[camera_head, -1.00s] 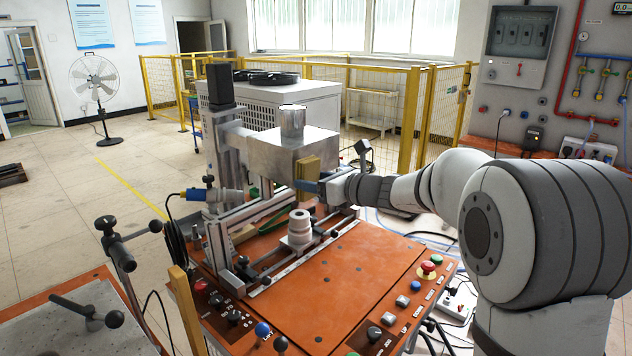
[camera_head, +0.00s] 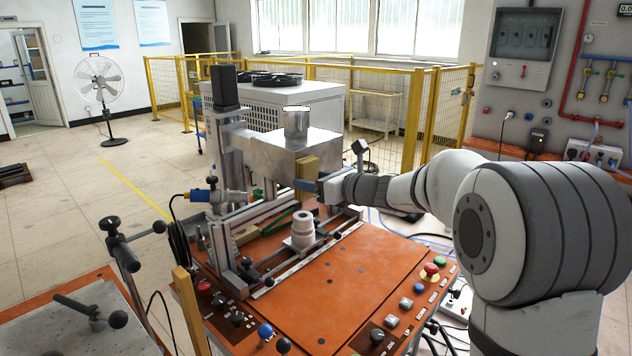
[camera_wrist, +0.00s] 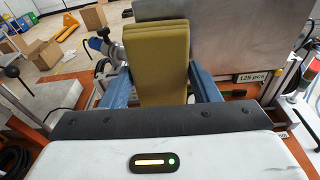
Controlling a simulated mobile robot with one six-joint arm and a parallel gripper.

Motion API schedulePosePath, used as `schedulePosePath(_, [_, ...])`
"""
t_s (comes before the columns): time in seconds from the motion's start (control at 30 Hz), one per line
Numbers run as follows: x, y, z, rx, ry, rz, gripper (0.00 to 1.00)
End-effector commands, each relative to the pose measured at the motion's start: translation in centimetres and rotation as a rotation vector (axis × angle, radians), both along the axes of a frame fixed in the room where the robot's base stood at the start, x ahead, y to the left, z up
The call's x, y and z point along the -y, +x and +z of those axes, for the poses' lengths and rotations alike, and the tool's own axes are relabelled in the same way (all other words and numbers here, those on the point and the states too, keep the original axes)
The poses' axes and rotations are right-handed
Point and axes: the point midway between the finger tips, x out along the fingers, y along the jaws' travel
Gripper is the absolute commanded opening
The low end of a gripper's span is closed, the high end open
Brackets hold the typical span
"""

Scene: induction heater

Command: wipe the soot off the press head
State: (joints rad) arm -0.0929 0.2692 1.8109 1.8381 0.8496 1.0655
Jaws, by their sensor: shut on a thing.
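The press head (camera_head: 285,148) is a grey metal block on a column, with a metal cylinder (camera_head: 296,122) on top. My gripper (camera_head: 310,186) is at its right front side. It is shut on a yellow-brown pad (camera_head: 307,167), which stands upright against or very close to the press head's face. In the wrist view the pad (camera_wrist: 158,60) is between the two blue fingers, and the grey press head face (camera_wrist: 235,40) is behind it and to the right. Whether the pad touches the face cannot be told. I see no clear soot; the face behind the pad is hidden.
Buttons and a red emergency stop (camera_head: 431,270) line the bench's front and right. A lever stand (camera_head: 122,250) is at left. Yellow fencing (camera_head: 425,115) stands behind.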

Motion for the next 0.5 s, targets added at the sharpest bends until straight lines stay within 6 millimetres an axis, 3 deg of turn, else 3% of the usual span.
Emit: schedulePosePath(0.5, [0.33,1.06,0.1,-0.001,0.0,-0.001,0.37])
